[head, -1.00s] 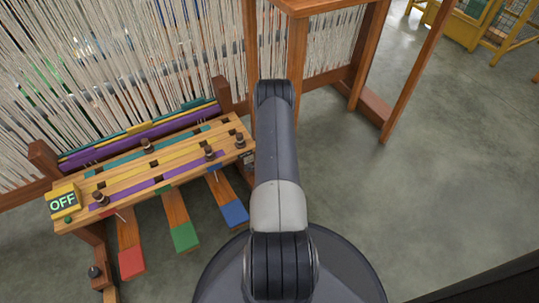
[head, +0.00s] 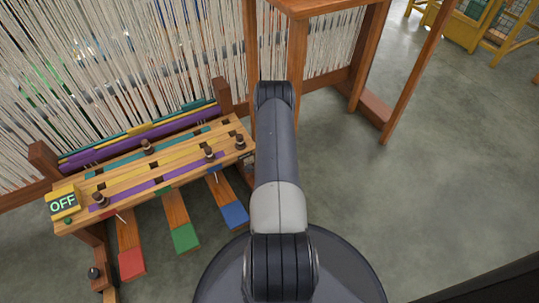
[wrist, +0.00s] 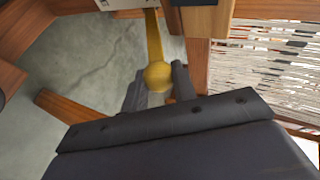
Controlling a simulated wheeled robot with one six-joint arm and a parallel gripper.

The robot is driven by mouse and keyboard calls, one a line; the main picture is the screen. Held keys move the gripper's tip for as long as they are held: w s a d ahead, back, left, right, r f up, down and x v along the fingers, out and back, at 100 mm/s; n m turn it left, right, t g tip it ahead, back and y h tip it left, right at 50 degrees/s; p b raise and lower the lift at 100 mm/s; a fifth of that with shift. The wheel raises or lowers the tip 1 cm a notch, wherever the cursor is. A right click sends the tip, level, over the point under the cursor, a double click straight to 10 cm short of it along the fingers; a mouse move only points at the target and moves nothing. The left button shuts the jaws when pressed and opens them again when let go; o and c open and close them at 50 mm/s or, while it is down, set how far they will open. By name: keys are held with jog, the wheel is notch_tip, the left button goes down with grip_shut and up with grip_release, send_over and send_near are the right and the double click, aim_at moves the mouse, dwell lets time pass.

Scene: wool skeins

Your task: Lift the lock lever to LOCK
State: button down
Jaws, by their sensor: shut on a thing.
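The lock lever (wrist: 154,38) is a yellow bar ending in a round yellow knob (wrist: 157,74), seen at the upper middle of the wrist view. My gripper (wrist: 158,86) has its two dark fingers on either side of the knob and is shut on it. A pale plate (wrist: 116,4) with dark marks, too cropped to read, shows beside the lever's upper end. In the head view my own arm hides the gripper and the lever.
A wooden loom with pale threads (head: 150,60) fills the left of the head view. Its pegged wooden panel carries an OFF display (head: 63,203). Red (head: 132,264), green (head: 185,238) and blue (head: 235,214) pedals stick out below.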

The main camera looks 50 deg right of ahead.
jog(key=shift+w+d+r+g+y+p, duration=0.2)
jog(key=shift+w+r+g+p, duration=0.2)
jog(key=shift+r, duration=0.25)
jog(key=shift+w+d+r+g+y+p, duration=0.1)
jog(key=shift+w+r+g+y+p, duration=0.1)
jog(key=shift+w+r+g+p, duration=0.3)
jog(key=w+r, duration=0.1)
jog(key=w+d+r+b, duration=0.1)
jog(key=shift+w+r+n+g, duration=0.3)
jog(key=shift+w+r, duration=0.05)
jog(key=shift+r, duration=0.05)
jog(key=shift+w+r+b, duration=0.3)
jog(key=shift+w+r, duration=0.05)
jog(key=shift+r, duration=0.05)
jog(key=c, duration=1.2)
grip_release()
jog(key=shift+c, duration=0.2)
jog(key=shift+o, duration=0.5)
jog(key=shift+s+f, duration=0.1)
jog(key=shift+s+a, duration=0.1)
